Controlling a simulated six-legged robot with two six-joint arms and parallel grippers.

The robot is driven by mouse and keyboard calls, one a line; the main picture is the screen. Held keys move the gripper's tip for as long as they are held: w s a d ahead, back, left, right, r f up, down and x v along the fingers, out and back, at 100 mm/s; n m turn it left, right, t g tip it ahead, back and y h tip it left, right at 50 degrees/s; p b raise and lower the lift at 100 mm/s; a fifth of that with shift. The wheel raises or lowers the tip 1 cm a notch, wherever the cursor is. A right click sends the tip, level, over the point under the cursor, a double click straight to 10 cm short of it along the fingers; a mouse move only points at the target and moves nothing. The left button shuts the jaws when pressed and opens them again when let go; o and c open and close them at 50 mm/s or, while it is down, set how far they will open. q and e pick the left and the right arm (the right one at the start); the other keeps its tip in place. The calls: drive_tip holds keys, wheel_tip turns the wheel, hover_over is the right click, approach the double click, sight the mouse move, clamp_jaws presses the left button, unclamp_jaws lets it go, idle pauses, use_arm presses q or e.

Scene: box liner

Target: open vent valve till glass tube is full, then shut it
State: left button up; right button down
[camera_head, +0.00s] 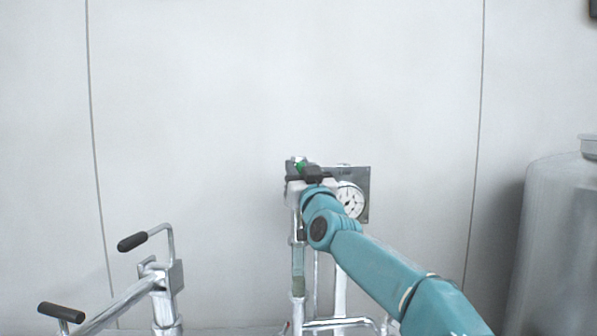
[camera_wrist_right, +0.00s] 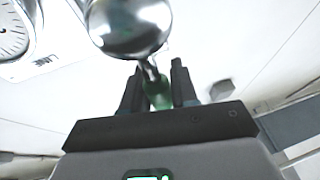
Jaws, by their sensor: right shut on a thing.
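The vent valve has a green handle (camera_head: 300,165) at the top of a metal stand against the wall. My right gripper (camera_head: 298,172) is at the valve and partly covers it. In the right wrist view, the two dark fingers of my right gripper (camera_wrist_right: 158,92) are closed around the green handle (camera_wrist_right: 158,92), below a shiny round metal part (camera_wrist_right: 130,25). The glass tube (camera_head: 298,262) runs upright below the valve, with a greenish tint; its top is hidden by my gripper and I cannot tell its level for certain. My left gripper is not in view.
A round dial gauge (camera_head: 350,200) sits on a grey plate right of the valve. A metal frame with black-gripped crank handles (camera_head: 132,242) stands at lower left. A large grey tank (camera_head: 565,240) stands at the right. The wall behind is bare.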

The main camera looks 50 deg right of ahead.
drive_tip(key=shift+s+r, duration=0.15)
drive_tip(key=shift+r, duration=0.2)
drive_tip(key=c, duration=1.2)
unclamp_jaws()
drive_tip(key=shift+c, duration=0.2)
drive_tip(key=shift+o, duration=1.3)
drive_tip(key=shift+f, duration=0.15)
drive_tip(key=shift+s+a+f, duration=0.1)
drive_tip(key=shift+f, duration=0.15)
drive_tip(key=b+v, duration=0.4)
drive_tip(key=v, duration=1.1)
drive_tip(key=shift+s+a+b, duration=0.2)
drive_tip(key=shift+s+b, duration=0.15)
drive_tip(key=shift+b, duration=0.05)
